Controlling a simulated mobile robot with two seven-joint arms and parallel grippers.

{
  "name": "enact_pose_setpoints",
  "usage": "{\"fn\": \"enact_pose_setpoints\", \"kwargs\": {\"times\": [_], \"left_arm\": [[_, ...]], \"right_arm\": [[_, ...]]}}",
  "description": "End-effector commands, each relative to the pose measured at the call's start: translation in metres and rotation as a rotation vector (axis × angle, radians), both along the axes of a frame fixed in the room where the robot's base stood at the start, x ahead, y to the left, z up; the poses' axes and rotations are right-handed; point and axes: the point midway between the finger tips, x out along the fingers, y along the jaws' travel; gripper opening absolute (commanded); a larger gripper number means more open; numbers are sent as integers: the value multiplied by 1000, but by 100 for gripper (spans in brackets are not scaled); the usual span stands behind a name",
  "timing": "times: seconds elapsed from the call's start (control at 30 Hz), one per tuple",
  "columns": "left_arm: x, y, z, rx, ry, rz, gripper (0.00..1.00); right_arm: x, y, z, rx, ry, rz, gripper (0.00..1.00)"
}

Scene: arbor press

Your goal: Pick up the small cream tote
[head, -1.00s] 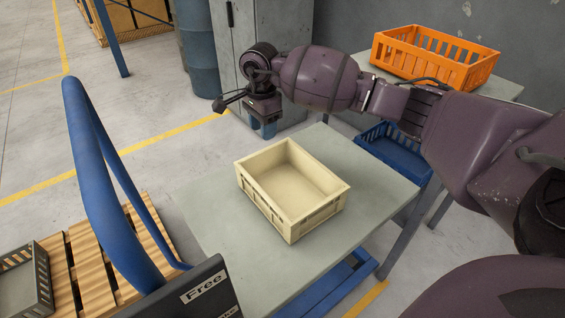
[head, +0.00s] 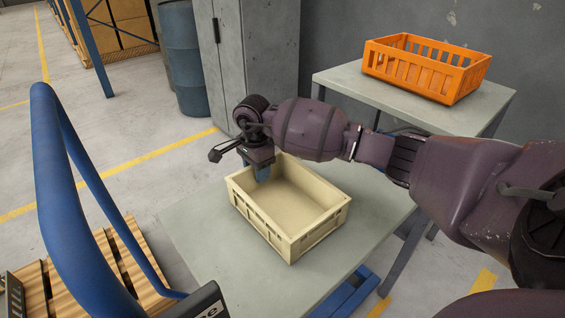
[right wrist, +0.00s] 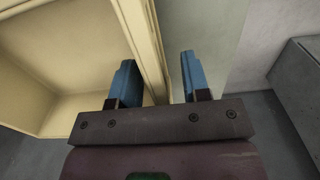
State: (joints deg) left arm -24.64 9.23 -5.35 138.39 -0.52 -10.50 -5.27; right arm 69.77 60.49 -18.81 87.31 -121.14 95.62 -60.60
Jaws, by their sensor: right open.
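The small cream tote (head: 291,241) stands upright and empty on a grey table in the head view. My right gripper (head: 262,172) is at the tote's far left end, pointing down. In the right wrist view the gripper (right wrist: 157,82) is open, and the tote's wall (right wrist: 142,45) lies between its two blue fingers, with one finger over the inside and one outside. The fingers do not appear closed on the wall. My left gripper is not in view.
The grey table (head: 215,262) has bare room around the tote. An orange crate (head: 425,68) sits on another table behind. A blue tubular handle (head: 62,180) rises at the left, near a wooden pallet (head: 125,255). A grey cabinet (head: 260,50) stands behind.

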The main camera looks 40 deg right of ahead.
Motion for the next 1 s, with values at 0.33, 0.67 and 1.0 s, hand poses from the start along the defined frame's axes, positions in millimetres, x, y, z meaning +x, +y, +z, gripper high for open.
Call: {"fn": "enact_pose_setpoints", "kwargs": {"times": [0.33,0.67,1.0], "left_arm": [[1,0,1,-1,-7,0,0],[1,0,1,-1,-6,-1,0],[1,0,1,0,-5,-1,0]], "right_arm": [[1,0,0,1,-5,0,32],[1,0,0,0,-4,0,0],[1,0,2,0,-5,0,0]]}}
